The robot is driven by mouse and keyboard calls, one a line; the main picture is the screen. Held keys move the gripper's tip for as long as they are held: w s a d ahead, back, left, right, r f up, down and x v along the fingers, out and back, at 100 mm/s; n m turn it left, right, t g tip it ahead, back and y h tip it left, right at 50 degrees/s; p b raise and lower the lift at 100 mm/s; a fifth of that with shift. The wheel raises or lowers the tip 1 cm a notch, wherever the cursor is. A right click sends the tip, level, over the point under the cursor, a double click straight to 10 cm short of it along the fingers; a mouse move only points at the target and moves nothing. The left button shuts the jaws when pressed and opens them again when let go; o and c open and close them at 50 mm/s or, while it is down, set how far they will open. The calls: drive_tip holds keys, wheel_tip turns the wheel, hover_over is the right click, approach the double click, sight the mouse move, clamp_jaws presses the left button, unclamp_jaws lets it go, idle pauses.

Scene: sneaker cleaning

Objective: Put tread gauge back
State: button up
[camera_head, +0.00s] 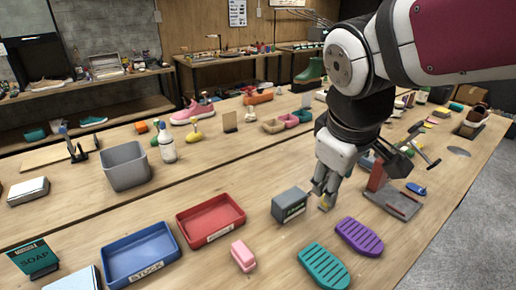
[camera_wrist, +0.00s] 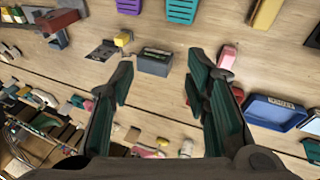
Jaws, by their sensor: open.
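A dark grey box (camera_head: 289,205) with an unreadable label stands on the table beside my gripper (camera_head: 322,197); it also shows in the wrist view (camera_wrist: 155,62). In the wrist view a small flat dark grey piece (camera_wrist: 103,51) and a small yellow block (camera_wrist: 123,39) lie just left of the box. One of them may be the tread gauge, but I cannot tell. In the head view the yellow block (camera_head: 326,203) is partly hidden by my fingers. My gripper is open and empty in the wrist view (camera_wrist: 160,88), its fingers spread apart above the table.
A red tray (camera_head: 211,236) and a blue tray (camera_head: 140,277) stand left, a pink block (camera_head: 243,255) nearby. Teal (camera_head: 324,267) and purple (camera_head: 359,237) ribbed soles lie in front. A red stand with a grey base (camera_head: 401,205) is right of my gripper.

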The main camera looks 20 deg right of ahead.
drive_tip(key=s+a+m+t+y, duration=0.1)
drive_tip(key=s+a+m+y, duration=0.1)
drive_tip(key=s+a+m, duration=0.2)
drive_tip(key=s+m, duration=0.1)
drive_tip(key=s, duration=0.2)
drive_tip(key=shift+a+r+y, duration=0.3)
drive_tip(key=shift+a, duration=0.05)
